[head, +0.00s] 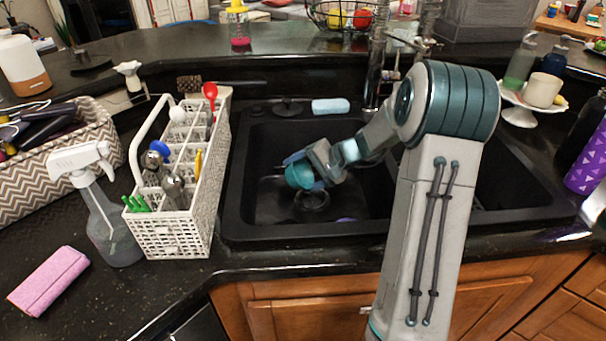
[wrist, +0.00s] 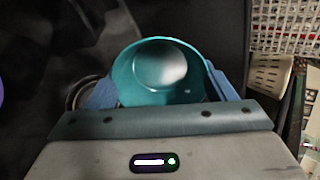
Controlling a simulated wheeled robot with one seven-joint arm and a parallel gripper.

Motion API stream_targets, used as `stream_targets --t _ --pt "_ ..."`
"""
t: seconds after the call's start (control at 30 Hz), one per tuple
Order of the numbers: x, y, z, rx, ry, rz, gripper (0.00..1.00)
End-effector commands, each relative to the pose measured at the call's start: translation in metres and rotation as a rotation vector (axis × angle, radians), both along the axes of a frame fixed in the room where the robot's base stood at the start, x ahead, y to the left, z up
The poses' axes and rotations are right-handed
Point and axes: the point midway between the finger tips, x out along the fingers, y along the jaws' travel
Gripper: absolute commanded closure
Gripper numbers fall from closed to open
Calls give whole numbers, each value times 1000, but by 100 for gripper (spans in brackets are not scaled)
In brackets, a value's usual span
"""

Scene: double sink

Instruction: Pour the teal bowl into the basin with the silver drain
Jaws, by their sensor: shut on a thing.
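The teal bowl (head: 299,175) is held in my gripper (head: 304,166) over the left basin (head: 262,150) of the black double sink. In the wrist view the bowl (wrist: 150,60) sits between the two blue fingers of the gripper (wrist: 160,92). I look into its inside, which shows a pale patch; I cannot tell whether that is contents or light. The bowl looks tilted. A round drain (head: 312,201) lies below it in the left basin; it looks dark and its metal colour is unclear. The right basin (head: 515,180) is partly behind my arm, and no drain shows there.
A white utensil basket (head: 172,238) stands close to the sink's left side. A purple thing (head: 346,220) lies at the front of the left basin. The faucet (head: 374,75) and a light blue sponge (head: 331,106) are at the back rim. A spray bottle (head: 110,225) stands further left.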

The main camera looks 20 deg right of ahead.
Motion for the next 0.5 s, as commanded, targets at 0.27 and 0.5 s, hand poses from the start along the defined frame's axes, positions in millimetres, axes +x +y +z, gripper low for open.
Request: stream_targets --t 0.27,0.5 --pt "2 5 5 -102 56 3 51" --pt "5 11 1 -195 106 3 51"
